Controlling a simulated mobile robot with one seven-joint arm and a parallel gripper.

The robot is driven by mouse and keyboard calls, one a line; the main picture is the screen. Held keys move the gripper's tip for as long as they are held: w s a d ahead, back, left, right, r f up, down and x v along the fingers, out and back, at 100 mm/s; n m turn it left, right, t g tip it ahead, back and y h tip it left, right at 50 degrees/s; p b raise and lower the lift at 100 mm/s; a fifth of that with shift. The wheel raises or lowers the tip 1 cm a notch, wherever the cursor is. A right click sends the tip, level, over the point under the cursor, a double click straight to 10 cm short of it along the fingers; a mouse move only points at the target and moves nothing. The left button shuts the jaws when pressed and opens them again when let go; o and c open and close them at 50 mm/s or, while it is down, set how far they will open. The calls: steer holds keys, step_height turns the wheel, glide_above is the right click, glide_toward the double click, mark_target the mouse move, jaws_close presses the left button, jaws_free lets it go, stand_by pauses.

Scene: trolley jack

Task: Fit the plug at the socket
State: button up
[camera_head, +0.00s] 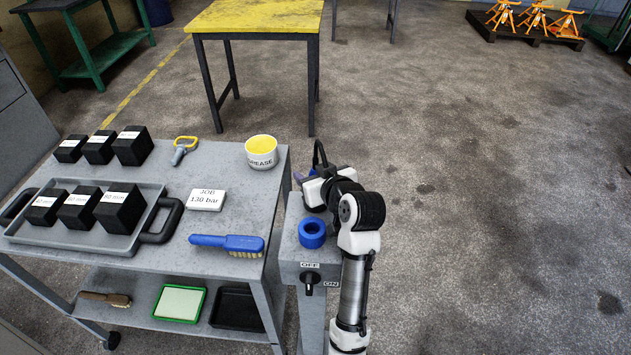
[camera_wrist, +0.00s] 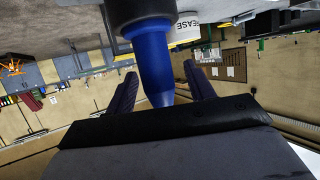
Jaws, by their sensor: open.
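A blue tapered plug (camera_wrist: 154,55) with a dark upper end stands between my gripper's (camera_wrist: 160,74) two dark fingers in the wrist view. The fingers are apart, with a gap on each side of the plug. In the head view my gripper (camera_head: 304,178) is at the far end of the grey stand, mostly hidden by my own wrist. A small blue part of the plug (camera_head: 312,172) shows there beside a black looped hose (camera_head: 319,153). A blue ring with a dark hole, which looks like the socket (camera_head: 312,232), sits on the stand nearer the camera, apart from the gripper.
The grey stand (camera_head: 293,252) has an OFF/ON knob (camera_head: 307,280). Left of it, a grey trolley (camera_head: 215,170) carries a grease tub (camera_head: 261,155), a blue brush (camera_head: 228,243), a job card (camera_head: 206,200) and several black blocks. Open floor lies to the right.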

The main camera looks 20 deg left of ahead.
steer(key=shift+w+a+f, duration=0.2)
steer(key=shift+w+a, duration=0.15)
steer(key=c, duration=1.1)
steer(key=shift+r, duration=0.1)
